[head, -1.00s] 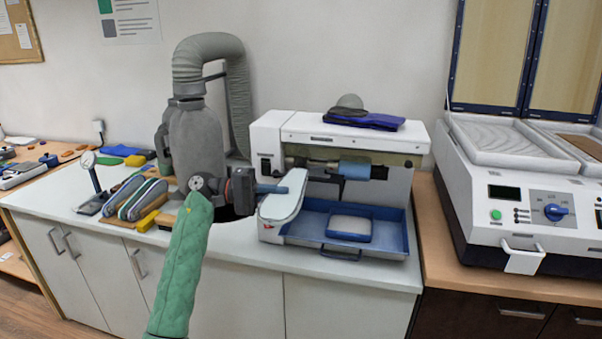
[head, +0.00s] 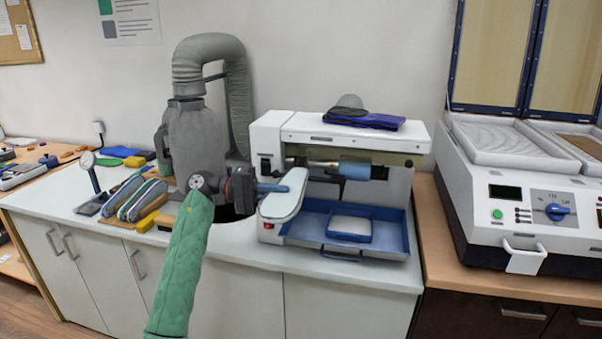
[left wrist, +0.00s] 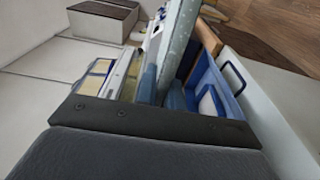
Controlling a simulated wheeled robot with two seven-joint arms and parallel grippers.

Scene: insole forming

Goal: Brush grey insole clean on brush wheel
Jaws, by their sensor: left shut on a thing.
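A pale grey insole (head: 285,196) stands tilted in front of the left end of the white brushing machine (head: 350,132). My left gripper (head: 262,188) is shut on it, coming in from the left. In the left wrist view the insole (left wrist: 181,42) shows edge-on, rising beyond the dark gripper body. Inside the machine's opening are a brassy roller (head: 323,164) and a blue roller (head: 357,170). The insole's upper end is close to the brassy roller; I cannot tell whether they touch. My right gripper is out of view.
A blue tray (head: 392,240) with a pale pad lies under the rollers. A grey extraction hose (head: 207,48) stands behind my left arm. Several insoles (head: 148,200) stand in a rack at left. A forming press (head: 520,185) stands at right.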

